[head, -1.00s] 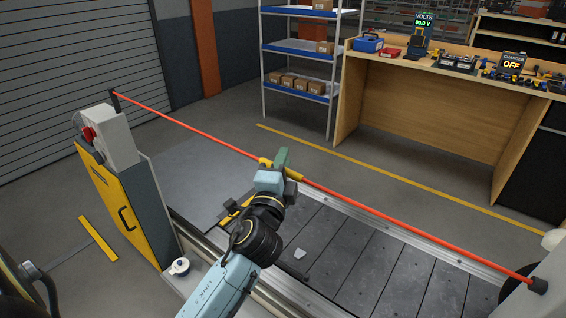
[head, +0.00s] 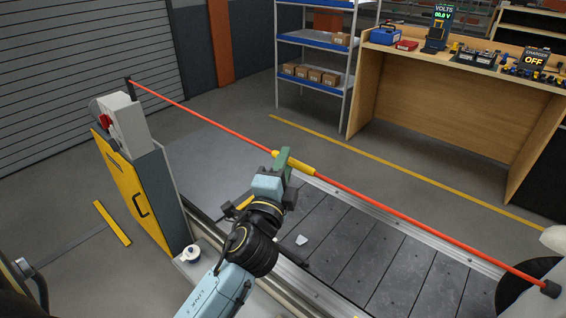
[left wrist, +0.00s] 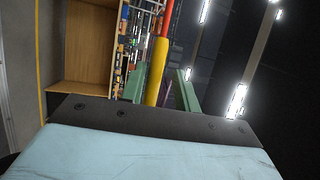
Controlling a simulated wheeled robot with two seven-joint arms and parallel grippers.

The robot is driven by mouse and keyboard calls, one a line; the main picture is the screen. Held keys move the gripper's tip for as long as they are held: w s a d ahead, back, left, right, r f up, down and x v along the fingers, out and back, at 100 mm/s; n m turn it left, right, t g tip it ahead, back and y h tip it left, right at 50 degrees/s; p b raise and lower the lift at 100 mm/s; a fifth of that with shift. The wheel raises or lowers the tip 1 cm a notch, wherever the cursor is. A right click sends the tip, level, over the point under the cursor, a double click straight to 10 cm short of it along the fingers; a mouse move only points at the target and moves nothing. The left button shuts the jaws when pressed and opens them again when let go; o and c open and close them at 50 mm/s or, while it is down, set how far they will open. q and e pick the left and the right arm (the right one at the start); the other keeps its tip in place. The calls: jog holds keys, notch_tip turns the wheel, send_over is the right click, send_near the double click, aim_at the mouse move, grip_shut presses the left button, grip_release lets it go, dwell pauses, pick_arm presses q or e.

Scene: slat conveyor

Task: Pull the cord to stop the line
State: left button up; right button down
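The red cord (head: 430,230) runs taut across the conveyor, from a post at the left to a dark mount at the lower right. A yellow sleeve (head: 302,165) sits on it near the middle. My left gripper (head: 285,160) is at the sleeve, near its left end. In the left wrist view, its green fingers (left wrist: 160,90) stand apart on either side of the yellow sleeve (left wrist: 154,85), with a visible gap beside the right finger. Contact with the sleeve cannot be told. My right gripper is out of view.
The dark slat conveyor (head: 345,240) lies below the cord. A yellow and grey cabinet (head: 135,180) with a red switch (head: 105,121) stands at the left. A shelf rack (head: 318,80) and a wooden workbench (head: 440,110) stand behind. A small pale piece (head: 301,239) lies on the slats.

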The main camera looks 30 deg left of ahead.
pick_arm(q)
jog(key=shift+o, duration=1)
jog(key=b+v, duration=0.4)
jog(key=v, duration=0.9)
jog(key=shift+s, duration=0.25)
